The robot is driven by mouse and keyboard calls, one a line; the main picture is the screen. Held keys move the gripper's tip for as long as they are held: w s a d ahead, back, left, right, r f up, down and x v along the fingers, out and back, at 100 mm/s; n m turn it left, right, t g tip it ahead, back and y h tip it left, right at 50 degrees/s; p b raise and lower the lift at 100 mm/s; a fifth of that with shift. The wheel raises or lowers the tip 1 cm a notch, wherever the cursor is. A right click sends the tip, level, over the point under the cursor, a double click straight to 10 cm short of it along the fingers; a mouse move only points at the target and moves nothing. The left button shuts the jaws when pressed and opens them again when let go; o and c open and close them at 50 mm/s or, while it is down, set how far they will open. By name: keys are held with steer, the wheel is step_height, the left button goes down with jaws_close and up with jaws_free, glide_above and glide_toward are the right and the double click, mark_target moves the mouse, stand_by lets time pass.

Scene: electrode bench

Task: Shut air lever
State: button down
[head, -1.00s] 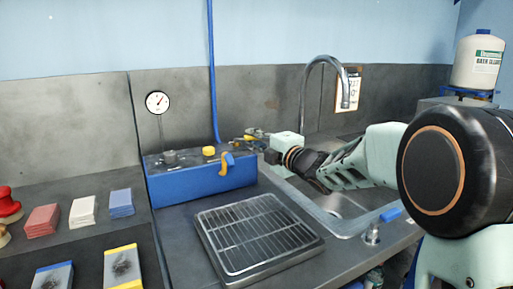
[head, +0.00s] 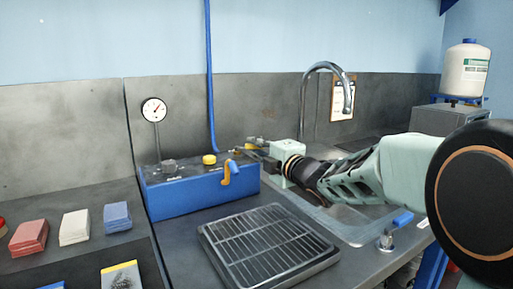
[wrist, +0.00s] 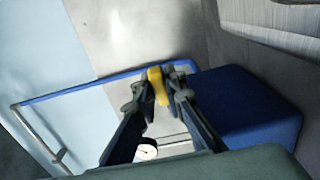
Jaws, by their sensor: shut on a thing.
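A yellow lever (wrist: 157,86) is between my fingertips in the wrist view, and my gripper (wrist: 160,88) is shut on it. In the head view the yellow lever (head: 254,148) shows only as a small piece behind the right end of the blue box (head: 190,196). My gripper (head: 258,145) reaches in there from the right, and its fingers partly hide the lever. The blue box also shows in the wrist view (wrist: 245,115), to the right of the fingers. How far the lever is turned I cannot tell.
A blue hose (head: 211,90) runs down the wall behind the box. A dial gauge (head: 153,110), a yellow knob (head: 209,159) and an orange hook-shaped tap (head: 227,173) are at the box. A wire rack tray (head: 265,245) lies in front. A faucet (head: 303,110) rises behind my arm.

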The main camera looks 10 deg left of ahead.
steer(key=c, duration=2)
jaws_free()
steer(key=shift+o, duration=0.2)
steer(key=v, duration=1.2)
steer(key=shift+r, duration=0.1)
